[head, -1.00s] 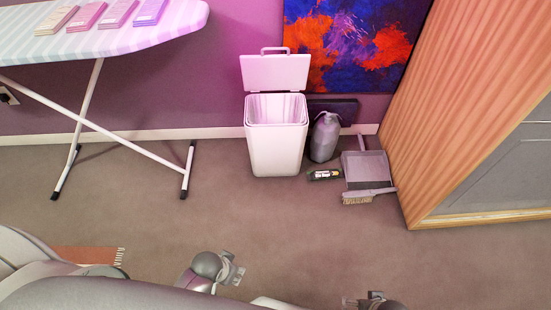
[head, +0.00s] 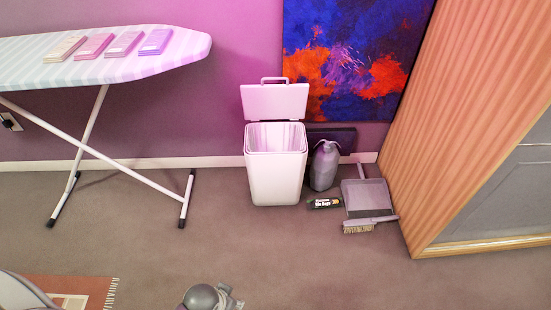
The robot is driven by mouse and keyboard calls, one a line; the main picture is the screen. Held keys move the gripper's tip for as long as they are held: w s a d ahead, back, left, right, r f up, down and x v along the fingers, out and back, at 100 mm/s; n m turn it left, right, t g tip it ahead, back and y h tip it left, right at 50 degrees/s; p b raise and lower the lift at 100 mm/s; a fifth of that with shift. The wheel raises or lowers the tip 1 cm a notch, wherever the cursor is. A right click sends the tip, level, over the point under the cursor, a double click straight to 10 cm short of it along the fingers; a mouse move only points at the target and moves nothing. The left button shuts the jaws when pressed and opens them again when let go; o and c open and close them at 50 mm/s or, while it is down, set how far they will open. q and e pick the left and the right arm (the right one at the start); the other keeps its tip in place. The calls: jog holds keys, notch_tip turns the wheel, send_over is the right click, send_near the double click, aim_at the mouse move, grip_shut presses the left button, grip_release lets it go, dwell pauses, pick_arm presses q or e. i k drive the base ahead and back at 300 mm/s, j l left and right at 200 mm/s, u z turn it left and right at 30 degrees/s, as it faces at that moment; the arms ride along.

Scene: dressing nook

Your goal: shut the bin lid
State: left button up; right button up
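The white bin (head: 275,175) stands on the floor against the wall. Its lid (head: 274,103) is open, standing raised at the back edge, with a handle (head: 274,80) along its top. The bin's mouth is uncovered and its inside looks empty as far as I can see. My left gripper (head: 230,299) shows only partly at the bottom edge, well in front of the bin and apart from it. Its fingers are too small and cut off to tell if they are open. My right gripper is out of view.
An ironing board (head: 110,60) with folded cloths stands left. A wardrobe (head: 440,130) is at right. Floor before the bin is clear.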

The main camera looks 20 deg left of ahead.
aim_at(262, 101)
jog(key=i+j, duration=0.15)
jog(key=i, duration=0.3)
jog(key=i+j, duration=0.1)
jog(key=i, duration=0.35)
